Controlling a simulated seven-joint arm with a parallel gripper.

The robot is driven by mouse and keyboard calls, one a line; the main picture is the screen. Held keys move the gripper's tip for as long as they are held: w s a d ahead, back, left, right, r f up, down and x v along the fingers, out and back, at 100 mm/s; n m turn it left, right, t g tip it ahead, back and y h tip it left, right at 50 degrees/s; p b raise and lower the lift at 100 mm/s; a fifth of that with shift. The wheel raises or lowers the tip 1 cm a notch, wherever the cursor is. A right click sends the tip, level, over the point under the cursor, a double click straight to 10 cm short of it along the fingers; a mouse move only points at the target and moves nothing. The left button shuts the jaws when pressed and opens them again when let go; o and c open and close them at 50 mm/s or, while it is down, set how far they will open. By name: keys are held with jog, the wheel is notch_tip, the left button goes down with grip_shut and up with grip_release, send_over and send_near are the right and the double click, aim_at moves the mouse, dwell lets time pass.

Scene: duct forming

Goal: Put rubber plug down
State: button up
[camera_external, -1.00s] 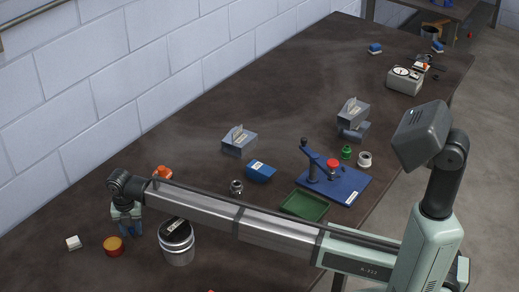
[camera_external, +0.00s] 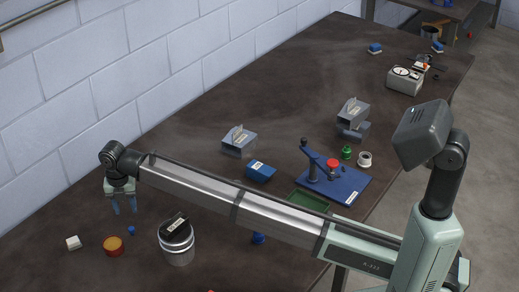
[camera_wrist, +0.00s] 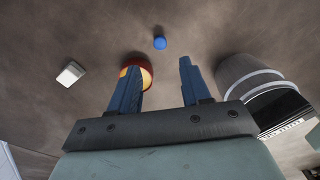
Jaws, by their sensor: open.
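A small blue object, apparently the rubber plug (camera_external: 131,230), rests on the dark workbench (camera_external: 60,205) next to a round orange-topped tin (camera_external: 113,246). It also shows in the wrist view, where the blue plug (camera_wrist: 160,42) lies apart from both fingers. My gripper (camera_external: 124,206) is above the bench and above the plug in the external picture, fingers pointing down. In the wrist view my gripper (camera_wrist: 158,68) has its two blue fingers spread, with nothing between them.
A white block (camera_external: 73,243) lies left of the tin. A metal canister (camera_external: 178,248) with a black item on its lid stands right of the plug. A blue press (camera_external: 335,185) and grey boxes stand farther back.

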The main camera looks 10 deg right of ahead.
jog(key=shift+r, duration=0.95)
